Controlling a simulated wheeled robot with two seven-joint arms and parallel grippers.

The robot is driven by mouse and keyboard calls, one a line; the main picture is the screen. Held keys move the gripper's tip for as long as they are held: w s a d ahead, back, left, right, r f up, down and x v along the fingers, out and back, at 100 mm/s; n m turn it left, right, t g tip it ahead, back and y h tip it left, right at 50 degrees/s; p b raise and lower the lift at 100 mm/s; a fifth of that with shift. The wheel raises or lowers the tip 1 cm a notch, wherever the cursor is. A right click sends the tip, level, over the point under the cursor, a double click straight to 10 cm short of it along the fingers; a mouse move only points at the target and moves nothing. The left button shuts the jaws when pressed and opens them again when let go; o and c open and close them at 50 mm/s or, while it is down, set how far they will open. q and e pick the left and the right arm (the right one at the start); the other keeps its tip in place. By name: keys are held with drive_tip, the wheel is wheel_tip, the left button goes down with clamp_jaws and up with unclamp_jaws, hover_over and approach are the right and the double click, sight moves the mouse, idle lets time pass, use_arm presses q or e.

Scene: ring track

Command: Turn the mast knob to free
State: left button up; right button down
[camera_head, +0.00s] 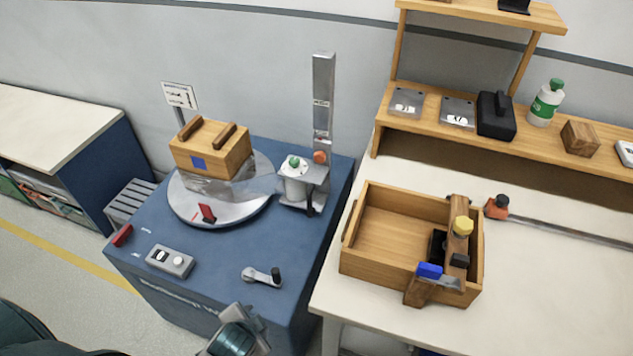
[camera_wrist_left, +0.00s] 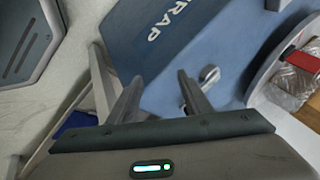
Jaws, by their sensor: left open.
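The grey mast (camera_head: 323,95) stands upright at the back right of the blue wrapping machine (camera_head: 225,270). A red-orange knob (camera_head: 320,157) sits low on the mast, just above the film carriage (camera_head: 315,178). Any marking that gives its setting is too small to read. My left gripper (camera_head: 240,330) is at the front edge of the machine, well below and apart from the knob. In the left wrist view its two fingers (camera_wrist_left: 160,90) are spread with nothing between them, and a crank handle (camera_wrist_left: 209,76) shows beyond. The mast knob is not visible there. My right gripper is not in view.
A wooden crate (camera_head: 210,148) stands on the round turntable (camera_head: 180,205), with clear film running to the white film roll (camera_head: 293,185). A button box (camera_head: 170,260) and a crank (camera_head: 262,276) are on the machine's front. A wooden box (camera_head: 372,262) stands on the right bench.

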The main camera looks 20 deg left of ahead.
use_arm(q)
drive_tip(key=w+r+m+t, duration=0.1)
drive_tip(key=w+m, duration=0.1)
drive_tip(key=w+a+r+m+t, duration=0.1)
drive_tip(key=w, duration=0.2)
drive_tip(key=w+a+r+m+t+y, duration=0.1)
drive_tip(key=w+r+m, duration=0.1)
drive_tip(key=w, duration=0.1)
drive_tip(key=shift+a+m, duration=0.15)
drive_tip(key=shift+m, duration=0.15)
drive_tip(key=w+r+m+t, duration=0.1)
drive_tip(key=w, duration=0.1)
drive_tip(key=w+r+m+t, duration=0.1)
drive_tip(key=w+r+m, duration=0.1)
drive_tip(key=w+r+m+t, duration=0.1)
drive_tip(key=m, duration=0.1)
drive_tip(key=shift+w+a+r+y, duration=0.15)
drive_tip(key=shift+w+y, duration=0.15)
drive_tip(key=shift+w, duration=0.1)
drive_tip(key=w+d+r+m+t+h, duration=0.4)
drive_tip(key=w+r+m, duration=0.5)
drive_tip(key=m, duration=0.9)
drive_tip(key=shift+w+d+r+m+t, duration=0.35)
drive_tip(key=shift+d+r+t, duration=0.4)
drive_tip(key=shift+t, duration=0.35)
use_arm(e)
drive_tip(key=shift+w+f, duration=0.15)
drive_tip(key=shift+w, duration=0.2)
